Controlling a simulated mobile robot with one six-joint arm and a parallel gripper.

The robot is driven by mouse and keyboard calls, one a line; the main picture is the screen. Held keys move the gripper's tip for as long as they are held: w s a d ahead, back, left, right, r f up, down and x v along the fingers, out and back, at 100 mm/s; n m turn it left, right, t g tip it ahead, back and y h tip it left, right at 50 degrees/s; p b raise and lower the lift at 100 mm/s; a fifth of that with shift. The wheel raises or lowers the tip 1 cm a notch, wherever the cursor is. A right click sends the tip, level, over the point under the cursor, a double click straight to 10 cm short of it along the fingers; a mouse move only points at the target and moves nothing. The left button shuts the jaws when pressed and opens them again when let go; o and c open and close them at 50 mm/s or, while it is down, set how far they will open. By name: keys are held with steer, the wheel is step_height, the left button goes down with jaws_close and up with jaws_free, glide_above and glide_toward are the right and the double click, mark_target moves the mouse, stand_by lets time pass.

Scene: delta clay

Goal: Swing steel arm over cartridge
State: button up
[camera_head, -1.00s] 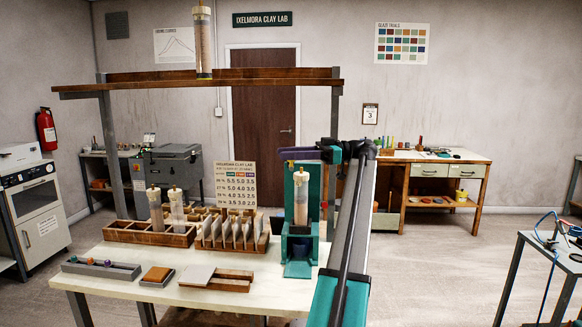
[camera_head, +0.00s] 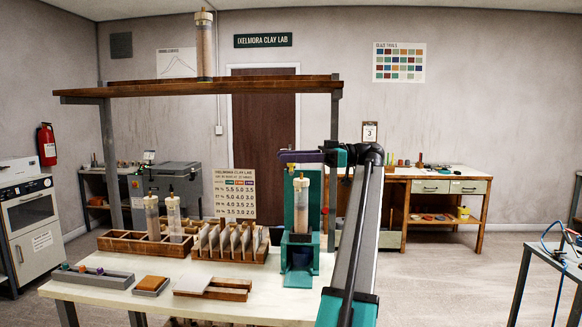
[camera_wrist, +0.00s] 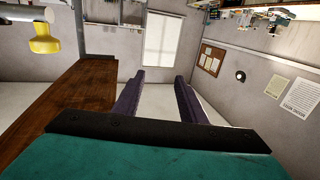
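A pale cartridge (camera_head: 301,206) with a light cap stands upright in the teal press (camera_head: 288,250) at the right end of the white table. I cannot make out the steel arm of the press clearly. My gripper (camera_head: 298,157) is near the top of the press in the head view, its purple fingers pointing left. How far it is from the press in depth is unclear. In the wrist view its two fingers (camera_wrist: 159,76) are apart with nothing between them. The cartridge and press do not show clearly there.
On the white table (camera_head: 200,310), a wooden tray (camera_head: 130,245) holds two more cartridges beside a rack of tiles (camera_head: 228,245). Another cartridge (camera_head: 205,45) stands on the wooden overhead shelf (camera_head: 150,90). A workbench (camera_head: 440,175) stands behind on the right.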

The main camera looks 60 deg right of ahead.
steer(key=shift+s+a+r+b, duration=0.1)
steer(key=shift+s+a+b, duration=0.25)
steer(key=shift+a+b, duration=0.3)
steer(key=shift+s+a+r+b, duration=0.1)
steer(key=shift+s+a+b, duration=0.25)
steer(key=shift+a+b, duration=0.25)
steer(key=shift+s+a+b, duration=0.35)
steer(key=shift+a+b, duration=0.25)
steer(key=shift+b, duration=0.05)
